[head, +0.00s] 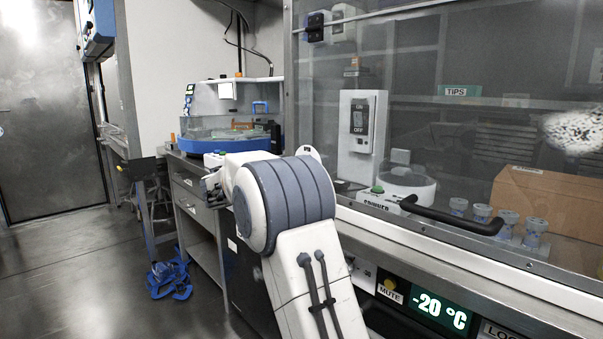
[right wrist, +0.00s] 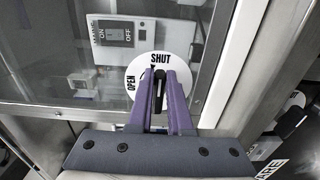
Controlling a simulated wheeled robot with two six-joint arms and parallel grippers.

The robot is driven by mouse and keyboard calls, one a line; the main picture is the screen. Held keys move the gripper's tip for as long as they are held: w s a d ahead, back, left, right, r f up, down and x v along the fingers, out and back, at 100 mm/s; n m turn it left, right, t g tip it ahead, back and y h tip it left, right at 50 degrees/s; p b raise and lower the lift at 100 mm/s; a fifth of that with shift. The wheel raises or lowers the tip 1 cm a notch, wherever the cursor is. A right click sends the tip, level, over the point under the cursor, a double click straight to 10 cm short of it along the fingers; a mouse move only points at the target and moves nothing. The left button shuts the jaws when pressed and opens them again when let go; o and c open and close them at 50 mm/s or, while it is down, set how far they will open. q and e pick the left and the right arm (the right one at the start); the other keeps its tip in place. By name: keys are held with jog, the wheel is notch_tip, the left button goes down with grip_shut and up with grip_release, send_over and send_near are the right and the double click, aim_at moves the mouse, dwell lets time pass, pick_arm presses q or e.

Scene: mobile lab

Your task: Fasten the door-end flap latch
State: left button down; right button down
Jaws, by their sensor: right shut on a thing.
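The latch dial (right wrist: 140,69) is a round white disc marked SHUT at its top and OPEN at its left in the right wrist view. Its dark handle (right wrist: 159,92) stands between the purple fingers of my right gripper (right wrist: 164,80). The gripper is shut on the handle, and the handle's far end points up toward the word SHUT. The fingers cover the lower part of the dial. My left gripper is not in view.
A glass-fronted cabinet (head: 440,215) with a black bar handle (head: 452,215) stands at right. A white ON/OFF switch box (head: 361,122) shows behind its glass. A counter with a blue-based machine (head: 222,142) is behind my arm. Open floor (head: 90,270) lies at left.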

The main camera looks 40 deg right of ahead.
jog(key=c, duration=0.8)
grip_release()
jog(key=shift+c, duration=0.2)
jog(key=a+p, duration=0.1)
jog(key=a, duration=0.9)
jog(key=shift+s+a+p, duration=0.2)
jog(key=shift+s+p, duration=0.2)
jog(key=shift+s, duration=0.05)
